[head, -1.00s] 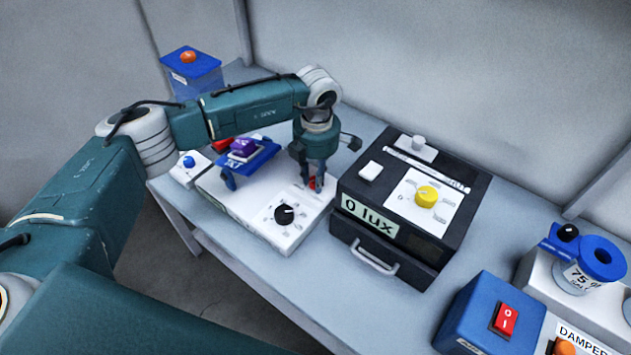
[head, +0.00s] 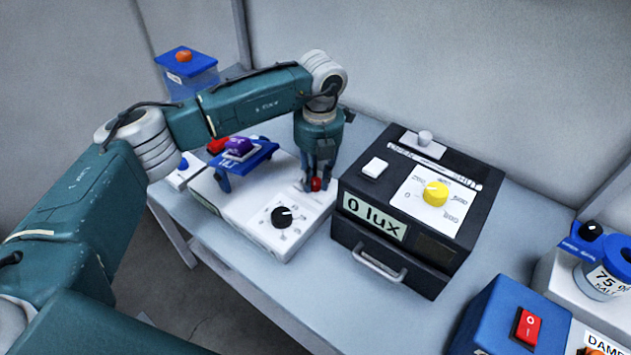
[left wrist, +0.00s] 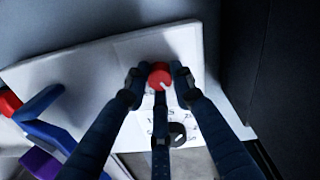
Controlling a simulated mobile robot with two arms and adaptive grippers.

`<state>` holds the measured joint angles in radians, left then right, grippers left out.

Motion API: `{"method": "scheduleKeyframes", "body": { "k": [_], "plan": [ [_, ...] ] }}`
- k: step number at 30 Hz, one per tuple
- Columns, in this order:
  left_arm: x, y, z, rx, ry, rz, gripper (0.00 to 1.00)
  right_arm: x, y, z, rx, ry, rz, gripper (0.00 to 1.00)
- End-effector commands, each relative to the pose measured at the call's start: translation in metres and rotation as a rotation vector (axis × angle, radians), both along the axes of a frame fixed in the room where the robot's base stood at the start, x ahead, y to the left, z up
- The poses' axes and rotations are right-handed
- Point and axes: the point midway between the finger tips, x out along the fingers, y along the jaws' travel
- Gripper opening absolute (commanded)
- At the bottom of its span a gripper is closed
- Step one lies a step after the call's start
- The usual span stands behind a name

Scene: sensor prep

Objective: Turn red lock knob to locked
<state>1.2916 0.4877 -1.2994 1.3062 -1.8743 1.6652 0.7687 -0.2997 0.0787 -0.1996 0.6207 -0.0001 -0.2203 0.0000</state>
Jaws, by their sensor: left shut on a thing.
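The red lock knob (head: 316,184) sits on the white panel box (head: 245,219), at its right side near the black box. In the left wrist view the red knob (left wrist: 160,75) shows a pale pointer mark aimed toward the lower right. My left gripper (head: 317,182) points down over the knob, with its fingers closed on the knob's sides. In the left wrist view the fingertips (left wrist: 158,77) touch it from left and right. Any lock labels around the knob are hidden or too small to read. My right gripper is not in view.
A black dial (head: 282,217) and a blue stand (head: 246,158) with a purple piece (head: 238,147) are on the same panel. The black lux box (head: 410,215) stands close on the right. A blue switch box (head: 510,318) is at front right.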

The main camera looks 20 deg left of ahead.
Motion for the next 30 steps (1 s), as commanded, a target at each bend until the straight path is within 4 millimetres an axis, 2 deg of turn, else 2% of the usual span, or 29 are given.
{"method": "scheduleKeyframes", "body": {
  "k": [12, 30],
  "plan": [
    [0.0015, -0.0001, 0.0015, -0.002, -0.003, 0.222, 0.00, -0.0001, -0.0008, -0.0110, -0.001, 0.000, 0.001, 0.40],
    [0.0016, -0.0003, 0.0024, -0.002, -0.004, 0.263, 0.00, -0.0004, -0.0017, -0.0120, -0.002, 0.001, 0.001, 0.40]
  ]
}}
